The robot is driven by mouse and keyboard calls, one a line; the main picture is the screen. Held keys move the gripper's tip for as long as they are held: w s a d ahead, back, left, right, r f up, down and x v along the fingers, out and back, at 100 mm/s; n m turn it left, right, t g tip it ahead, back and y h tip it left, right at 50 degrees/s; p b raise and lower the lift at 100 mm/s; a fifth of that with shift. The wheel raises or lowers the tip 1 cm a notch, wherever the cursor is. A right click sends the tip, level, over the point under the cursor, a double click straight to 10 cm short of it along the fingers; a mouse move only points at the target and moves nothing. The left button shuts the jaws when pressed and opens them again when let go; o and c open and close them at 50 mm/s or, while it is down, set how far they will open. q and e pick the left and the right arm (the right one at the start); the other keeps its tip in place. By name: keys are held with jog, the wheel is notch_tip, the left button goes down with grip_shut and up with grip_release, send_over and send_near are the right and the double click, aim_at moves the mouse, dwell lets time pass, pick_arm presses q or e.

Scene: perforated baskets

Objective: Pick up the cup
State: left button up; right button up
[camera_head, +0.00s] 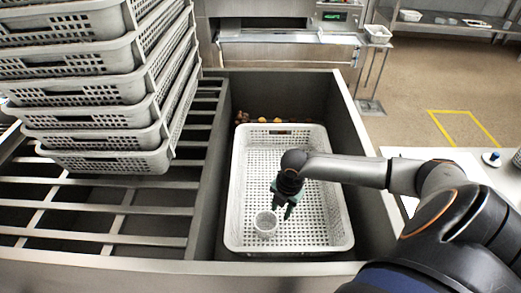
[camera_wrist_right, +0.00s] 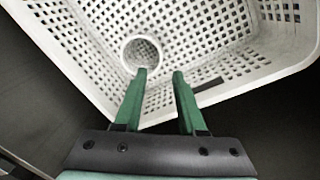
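The small whitish cup (camera_head: 265,224) stands in the near left part of a white perforated basket (camera_head: 343,215). In the right wrist view its round mouth (camera_wrist_right: 143,52) faces the camera, and the basket floor (camera_wrist_right: 210,45) lies around it. My right gripper (camera_head: 286,206) reaches down into the basket, just right of the cup and a little behind it. In the wrist view its two green fingers (camera_wrist_right: 160,72) are apart with nothing between them. The left fingertip overlaps the cup's lower edge; I cannot tell if they touch. My left gripper is not in view.
The basket sits in a deep grey sink-like bay (camera_head: 226,165) with raised walls. A tall stack of perforated trays (camera_head: 95,140) stands on metal slats to the left. Small reddish and yellow items (camera_head: 262,120) lie behind the basket. The basket's far half is clear.

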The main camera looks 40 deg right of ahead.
send_over(276, 227)
notch_tip(276, 227, down, 5)
notch_tip(276, 227, down, 6)
jog(key=shift+w+d+r+b, duration=0.1)
jog(key=shift+w+d+b, duration=0.05)
jog(key=shift+b, duration=0.7)
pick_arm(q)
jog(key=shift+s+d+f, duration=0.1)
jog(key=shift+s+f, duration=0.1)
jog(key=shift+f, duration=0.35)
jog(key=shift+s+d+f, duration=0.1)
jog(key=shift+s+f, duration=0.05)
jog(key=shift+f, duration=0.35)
pick_arm(e)
jog(key=shift+c, duration=0.2)
grip_shut()
